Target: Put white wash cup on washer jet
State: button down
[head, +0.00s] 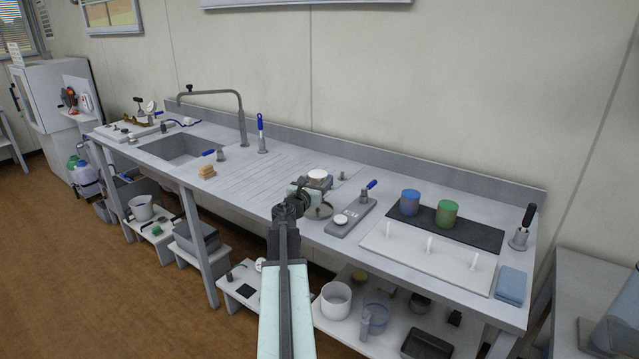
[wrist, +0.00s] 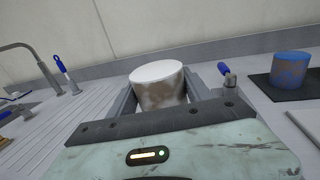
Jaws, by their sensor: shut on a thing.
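The white wash cup (wrist: 160,95) has a pale flat top and brown dirt smeared on its side. My gripper (wrist: 163,84) is shut on it, with one grey finger on each side. In the head view the cup's white top (head: 317,173) shows above my gripper (head: 315,184), over the counter. To the right lies a narrow grey plate (head: 352,216) with a round white disc (head: 341,220) and a blue-handled lever (head: 370,185); this looks like the washer, but I cannot make out a jet opening. The cup is apart from this plate. Its underside is hidden.
Blue (head: 410,202) and green (head: 446,213) cups stand on a dark mat, behind a white board with upright pegs (head: 430,245). The ribbed drainboard (head: 240,180) on the left is clear. A wall runs behind the counter.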

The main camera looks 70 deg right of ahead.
jog(key=b, duration=0.5)
send_over(325, 211)
jog(key=w, duration=0.3)
jog(key=shift+s+f, duration=0.15)
jog(key=shift+f, duration=1.35)
jog(key=shift+s+f, duration=0.1)
jog(key=shift+f, duration=1.35)
jog(key=shift+f+b, duration=0.65)
jog(key=shift+b, duration=0.15)
jog(key=shift+c, duration=1.9)
grip_release()
